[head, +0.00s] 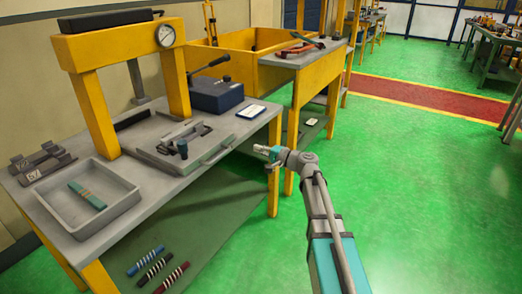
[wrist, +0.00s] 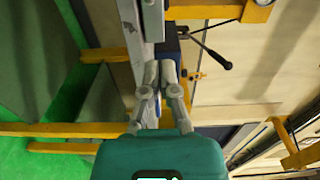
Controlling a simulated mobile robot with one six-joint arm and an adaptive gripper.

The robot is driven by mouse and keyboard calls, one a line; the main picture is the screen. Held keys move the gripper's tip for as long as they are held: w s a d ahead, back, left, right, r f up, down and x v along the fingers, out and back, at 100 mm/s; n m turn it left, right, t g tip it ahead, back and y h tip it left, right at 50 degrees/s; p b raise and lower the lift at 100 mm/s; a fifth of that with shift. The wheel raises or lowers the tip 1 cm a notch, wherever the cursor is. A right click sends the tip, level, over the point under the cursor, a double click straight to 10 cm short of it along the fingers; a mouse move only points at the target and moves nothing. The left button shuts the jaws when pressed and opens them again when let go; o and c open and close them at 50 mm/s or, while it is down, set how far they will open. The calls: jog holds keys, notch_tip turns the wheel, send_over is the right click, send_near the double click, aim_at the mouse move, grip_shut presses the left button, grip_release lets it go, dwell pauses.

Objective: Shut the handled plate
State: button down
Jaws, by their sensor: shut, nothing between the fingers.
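The grey handled plate (head: 160,149) lies flat on the workbench under the yellow press frame, with a bar handle (head: 217,152) on its front right side, close to the bench's front edge. Dark fixture parts and a dark upright knob (head: 183,149) sit on it. My gripper (head: 262,150) is in the air to the right of the handle, off the bench front, apart from the plate. In the wrist view its fingertips (wrist: 160,66) are together with nothing between them. A grey piece shows beyond them there; I cannot tell if it is the plate.
A grey tray (head: 112,207) with a teal bundle stands on the bench's left. A dark blue box (head: 216,94) with a lever stands behind the plate, a white card (head: 251,111) near it. A second yellow bench (head: 310,75) is behind my gripper.

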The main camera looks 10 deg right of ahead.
aim_at(228, 138)
jog(key=x, duration=1.1)
jog(key=shift+w+a, duration=0.3)
